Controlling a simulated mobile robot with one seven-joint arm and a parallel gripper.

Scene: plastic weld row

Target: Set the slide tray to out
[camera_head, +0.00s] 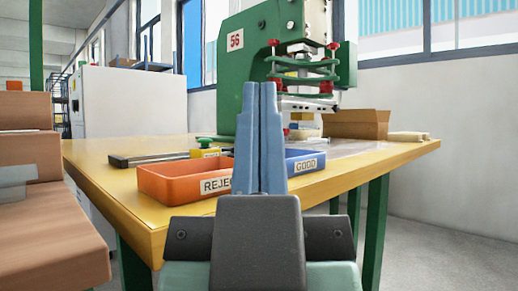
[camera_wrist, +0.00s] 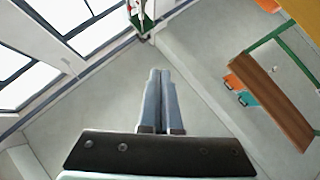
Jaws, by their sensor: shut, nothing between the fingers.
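My gripper (camera_head: 259,86) is shut and empty, its two blue fingers pressed together and pointing up in front of the table. It also shows shut in the wrist view (camera_wrist: 160,74). A low dark slide with a pale top (camera_head: 160,157) lies on the table at the left, beside a yellow block (camera_head: 205,152) with a green knob. It may be the slide tray; I cannot tell for sure. The green press marked 56 (camera_head: 236,70) stands behind. My fingers hide part of its base. My gripper appears apart from all of these.
An orange REJECT bin (camera_head: 165,184) and a blue GOOD bin (camera_head: 304,162) sit near the front edge of the wooden table (camera_head: 110,185). A cardboard box (camera_head: 358,124) stands at the right. Brown boxes (camera_head: 40,220) are close at the left. Floor is clear at the right.

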